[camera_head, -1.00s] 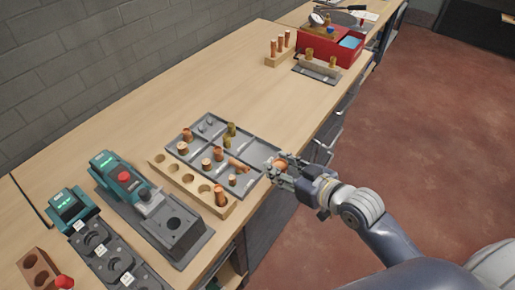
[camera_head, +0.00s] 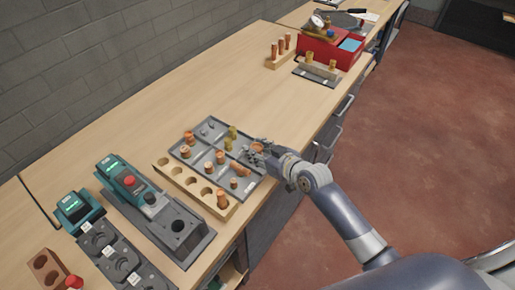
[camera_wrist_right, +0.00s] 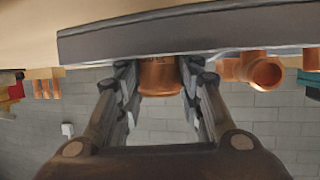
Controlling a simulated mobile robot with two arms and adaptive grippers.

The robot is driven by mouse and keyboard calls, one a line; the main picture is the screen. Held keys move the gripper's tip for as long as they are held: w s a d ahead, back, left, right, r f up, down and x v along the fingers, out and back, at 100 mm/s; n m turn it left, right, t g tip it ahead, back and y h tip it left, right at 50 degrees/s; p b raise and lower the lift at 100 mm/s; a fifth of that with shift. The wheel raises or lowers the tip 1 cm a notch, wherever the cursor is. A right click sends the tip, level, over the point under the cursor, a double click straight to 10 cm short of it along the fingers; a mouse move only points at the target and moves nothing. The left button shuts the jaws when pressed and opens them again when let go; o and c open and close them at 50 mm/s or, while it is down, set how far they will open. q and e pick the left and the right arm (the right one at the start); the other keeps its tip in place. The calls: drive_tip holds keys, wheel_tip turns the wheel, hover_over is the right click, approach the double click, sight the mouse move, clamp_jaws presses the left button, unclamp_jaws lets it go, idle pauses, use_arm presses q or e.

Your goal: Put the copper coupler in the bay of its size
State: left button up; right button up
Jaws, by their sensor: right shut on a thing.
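My right gripper (camera_head: 259,152) is at the right end of the grey compartment tray (camera_head: 221,143). It is shut on a copper coupler (camera_wrist_right: 158,76), a short copper cylinder between the fingers in the wrist view. In the head view the coupler (camera_head: 257,147) is partly hidden by the fingers. It is at or just above the tray's right-hand bays; I cannot tell whether it touches the tray. Other bays hold copper and brass fittings, including a copper tee (camera_head: 240,168). My left gripper is not in view.
A wooden block with holes (camera_head: 185,178) lies along the tray's left side, with a copper piece (camera_head: 222,199) at its near end. Teal-and-black tools (camera_head: 125,182) stand further left. A red box (camera_head: 330,50) is at the far end. The bench behind the tray is clear.

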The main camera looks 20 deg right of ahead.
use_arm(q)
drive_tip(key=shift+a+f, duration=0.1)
use_arm(e)
drive_tip(key=shift+f, duration=0.1)
drive_tip(key=shift+f, duration=0.15)
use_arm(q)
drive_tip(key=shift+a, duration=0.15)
use_arm(e)
drive_tip(key=o, duration=1.1)
drive_tip(key=shift+c, duration=0.2)
drive_tip(key=shift+r, duration=0.3)
drive_tip(key=shift+s+d, duration=0.15)
drive_tip(key=shift+s, duration=0.15)
use_arm(q)
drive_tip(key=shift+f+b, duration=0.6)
drive_tip(key=shift+b, duration=0.15)
use_arm(e)
drive_tip(key=v, duration=1.1)
